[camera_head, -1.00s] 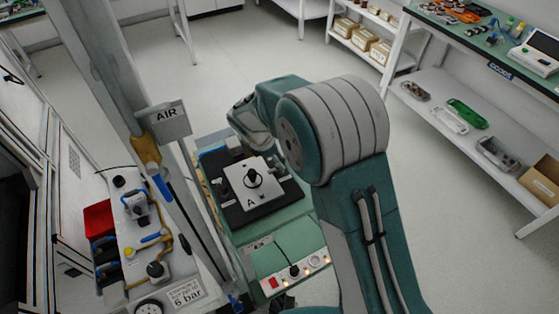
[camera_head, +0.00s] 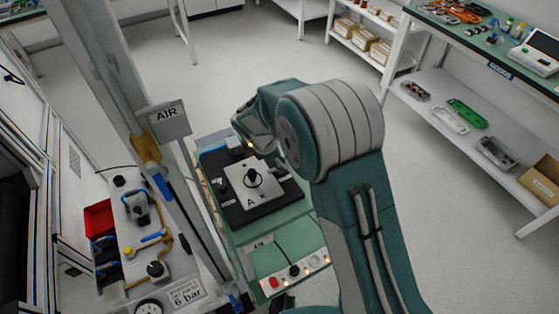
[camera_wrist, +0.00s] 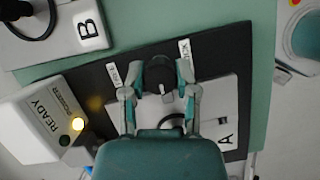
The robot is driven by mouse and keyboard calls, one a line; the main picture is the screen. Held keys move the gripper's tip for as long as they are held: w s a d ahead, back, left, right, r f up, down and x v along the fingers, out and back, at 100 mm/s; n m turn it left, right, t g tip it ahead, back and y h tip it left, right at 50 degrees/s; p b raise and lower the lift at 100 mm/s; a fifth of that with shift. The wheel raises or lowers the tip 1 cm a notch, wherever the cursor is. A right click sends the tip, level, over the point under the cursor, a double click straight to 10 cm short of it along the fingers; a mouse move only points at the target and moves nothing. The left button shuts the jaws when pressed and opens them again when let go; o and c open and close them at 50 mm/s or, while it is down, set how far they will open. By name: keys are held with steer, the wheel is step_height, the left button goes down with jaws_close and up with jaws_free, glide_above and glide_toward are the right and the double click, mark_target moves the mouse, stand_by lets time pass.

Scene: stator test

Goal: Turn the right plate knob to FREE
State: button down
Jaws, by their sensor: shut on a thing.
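My gripper (camera_wrist: 160,77) is shut on a small dark knob (camera_wrist: 161,74) at the edge of the light plate marked A (camera_wrist: 214,101) in the wrist view. The fingers hide much of the knob, and I cannot tell which way it points. Two small white labels, a left one (camera_wrist: 136,73) and a right one (camera_wrist: 185,51), stand on either side of the knob; their print is hard to read. In the head view my gripper (camera_head: 254,143) is at the far side of plate A (camera_head: 240,193), its fingertips largely hidden.
A white READY box (camera_wrist: 40,123) with a lit yellow lamp (camera_wrist: 78,124) stands left of the gripper in the wrist view. A plate marked B (camera_wrist: 102,38) is beyond it. In the head view a post with an AIR sign (camera_head: 170,119) rises left of the bench.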

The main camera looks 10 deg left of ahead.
steer(key=shift+w+m, duration=0.1)
steer(key=shift+m, duration=0.3)
steer(key=m+g, duration=0.1)
steer(key=m, duration=0.2)
steer(key=shift+g, duration=0.3)
steer(key=m+g, duration=0.1)
steer(key=m, duration=0.3)
steer(key=shift+g, duration=0.3)
steer(key=m, duration=0.2)
steer(key=m+g, duration=0.1)
steer(key=m, duration=0.2)
steer(key=shift+g+y, duration=0.3)
steer(key=shift+y, duration=0.1)
steer(key=shift+m+g+y, duration=0.5)
steer(key=shift+m, duration=1.4)
steer(key=shift+c, duration=1.9)
jaws_free()
steer(key=shift+a, duration=0.1)
